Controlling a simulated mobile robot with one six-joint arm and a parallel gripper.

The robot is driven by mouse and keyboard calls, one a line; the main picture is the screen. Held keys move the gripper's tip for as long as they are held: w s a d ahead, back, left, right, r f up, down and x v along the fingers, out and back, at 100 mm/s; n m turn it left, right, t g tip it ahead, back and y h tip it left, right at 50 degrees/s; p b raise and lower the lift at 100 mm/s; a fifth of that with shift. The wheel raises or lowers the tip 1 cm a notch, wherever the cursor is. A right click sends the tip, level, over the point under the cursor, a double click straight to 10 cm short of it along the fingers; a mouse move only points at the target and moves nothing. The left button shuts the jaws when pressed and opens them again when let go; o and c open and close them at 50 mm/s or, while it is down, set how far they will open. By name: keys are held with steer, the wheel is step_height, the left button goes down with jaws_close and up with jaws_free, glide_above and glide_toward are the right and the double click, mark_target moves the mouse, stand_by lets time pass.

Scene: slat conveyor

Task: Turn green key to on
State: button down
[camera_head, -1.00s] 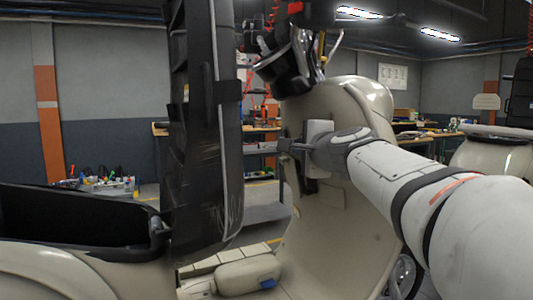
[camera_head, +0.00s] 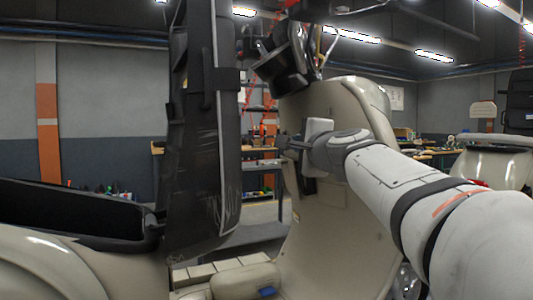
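A cream scooter stands in front of me, with its curved front shield (camera_head: 345,235) at the centre right and dark handlebar parts (camera_head: 283,58) above it. I cannot make out a green key; the ignition area may be hidden behind my gripper and arm. My gripper (camera_head: 282,144) is at the end of my white arm, which reaches in from the right. It points left, in front of the upper inner side of the shield. Its fingers are small and dark, and I cannot tell whether they are open or hold anything.
The black seat (camera_head: 203,130) is raised upright left of my gripper. The open storage bay (camera_head: 70,212) lies at lower left. A small blue part (camera_head: 267,292) is on the cream footboard (camera_head: 205,268). Workbenches and another scooter (camera_head: 500,160) stand behind.

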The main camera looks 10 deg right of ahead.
steer(key=shift+f+t+b, duration=0.35)
steer(key=shift+t+b, duration=0.05)
steer(key=shift+b, duration=1.65)
steer(key=shift+r, duration=0.1)
steer(key=c, duration=1.5)
jaws_free()
steer(key=shift+o, duration=0.2)
steer(key=shift+r, duration=0.1)
steer(key=s+d+f+b, duration=0.1)
steer(key=s, duration=0.6)
steer(key=shift+s+b, duration=0.3)
